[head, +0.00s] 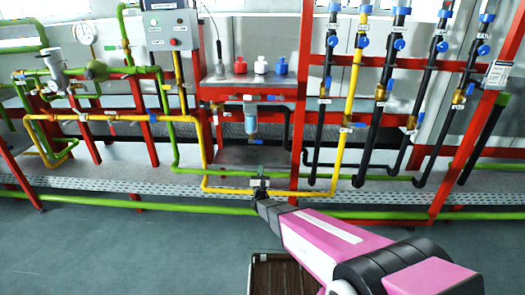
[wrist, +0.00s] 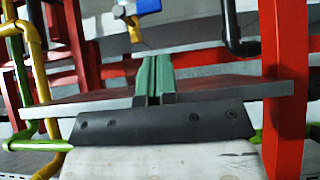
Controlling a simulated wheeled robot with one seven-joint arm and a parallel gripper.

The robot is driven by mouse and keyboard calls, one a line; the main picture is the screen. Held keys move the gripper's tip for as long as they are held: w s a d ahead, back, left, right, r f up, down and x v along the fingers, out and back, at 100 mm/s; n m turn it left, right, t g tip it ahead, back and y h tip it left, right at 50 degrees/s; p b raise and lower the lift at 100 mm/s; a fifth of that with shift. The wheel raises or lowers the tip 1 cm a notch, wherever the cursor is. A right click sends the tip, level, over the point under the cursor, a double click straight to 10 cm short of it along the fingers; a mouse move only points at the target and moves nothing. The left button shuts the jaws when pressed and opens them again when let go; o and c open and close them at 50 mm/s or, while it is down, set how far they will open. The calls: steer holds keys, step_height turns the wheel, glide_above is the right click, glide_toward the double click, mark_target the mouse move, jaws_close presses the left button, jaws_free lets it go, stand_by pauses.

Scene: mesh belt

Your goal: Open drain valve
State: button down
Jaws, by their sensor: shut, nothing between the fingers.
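A clear filter bowl with a blue top (head: 250,118) hangs under the red-framed shelf in the head view. A small fitting (head: 252,139) sits at its lower end, but it is too small there to tell whether it is the drain valve. In the wrist view a brass fitting (wrist: 133,28) with a blue and white part (wrist: 137,7) above it shows at the top, beyond my fingers. My gripper (head: 261,172) is below the bowl in the head view. Its green fingers (wrist: 155,72) are together, empty, and apart from the fitting.
A grey shelf edge (wrist: 230,92) crosses behind my fingers. A red post (wrist: 283,70) stands close on the right, and yellow and green pipes (wrist: 30,60) run on the left. A brown slatted crate (head: 272,275) is on the floor beside my arm.

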mark_target(255, 142)
steer(key=x, duration=1)
steer(key=shift+a+n+y, duration=0.1)
steer(key=shift+n+y, duration=0.2)
